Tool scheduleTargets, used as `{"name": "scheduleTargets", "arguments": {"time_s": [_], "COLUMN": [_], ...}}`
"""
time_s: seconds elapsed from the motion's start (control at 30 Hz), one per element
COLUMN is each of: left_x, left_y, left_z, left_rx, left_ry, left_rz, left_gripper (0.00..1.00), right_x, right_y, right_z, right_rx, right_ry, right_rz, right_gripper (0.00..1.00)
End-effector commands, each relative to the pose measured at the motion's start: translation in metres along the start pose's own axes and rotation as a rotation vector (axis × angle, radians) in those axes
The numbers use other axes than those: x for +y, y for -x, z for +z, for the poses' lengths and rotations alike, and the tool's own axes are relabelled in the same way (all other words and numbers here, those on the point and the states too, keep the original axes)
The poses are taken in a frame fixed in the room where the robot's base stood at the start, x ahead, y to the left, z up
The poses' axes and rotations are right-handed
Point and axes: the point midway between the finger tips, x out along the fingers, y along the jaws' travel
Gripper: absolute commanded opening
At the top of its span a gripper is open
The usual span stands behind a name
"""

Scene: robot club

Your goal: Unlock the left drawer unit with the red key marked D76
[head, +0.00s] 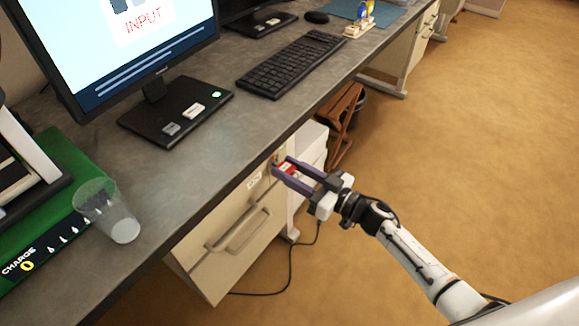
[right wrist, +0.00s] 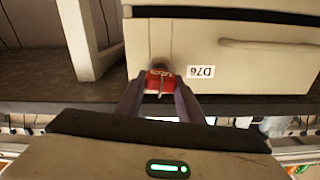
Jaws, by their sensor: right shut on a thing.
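The cream drawer unit (head: 218,267) stands under the grey desk, with a handle on its front. A white label (head: 255,179) sits near its top corner; in the right wrist view the label (right wrist: 201,72) reads D76, upside down. My right gripper (head: 281,170) is shut on the red key (head: 288,168) at the top corner of the front. In the right wrist view the key's red head (right wrist: 159,80) is between the fingers, right up against the drawer front (right wrist: 240,68) beside the label. The key's tip and the lock are hidden. My left gripper is not in view.
The desk top (head: 215,135) overhangs the drawer front. On it are a monitor, a keyboard (head: 291,64) and a clear cup (head: 108,210) near the edge. The carpet at right is clear.

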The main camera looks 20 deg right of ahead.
Motion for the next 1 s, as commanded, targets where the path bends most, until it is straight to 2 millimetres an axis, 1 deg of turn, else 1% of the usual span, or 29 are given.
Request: {"name": "scheduleTargets", "arguments": {"time_s": [0.03,0.33,0.77,0.97,1.0], "left_x": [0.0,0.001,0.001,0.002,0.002], "left_y": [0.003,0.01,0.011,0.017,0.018], "left_z": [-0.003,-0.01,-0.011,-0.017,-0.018], "left_rx": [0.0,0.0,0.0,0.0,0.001], "left_ry": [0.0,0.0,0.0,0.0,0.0], "left_rz": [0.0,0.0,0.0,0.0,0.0], "left_gripper": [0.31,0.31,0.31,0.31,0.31], "right_x": [0.0,0.001,0.002,0.002,0.002], "right_y": [0.0,0.0,0.0,0.0,0.0], "right_z": [-0.003,-0.002,-0.001,-0.002,-0.002], "right_rx": [0.0,0.0,0.0,-0.001,-0.001], "right_ry": [-0.02,-0.146,-0.173,-0.267,-0.308], "right_rz": [0.0,0.002,0.002,0.003,0.003], "right_gripper": [0.16,0.16,0.16,0.16,0.16]}}
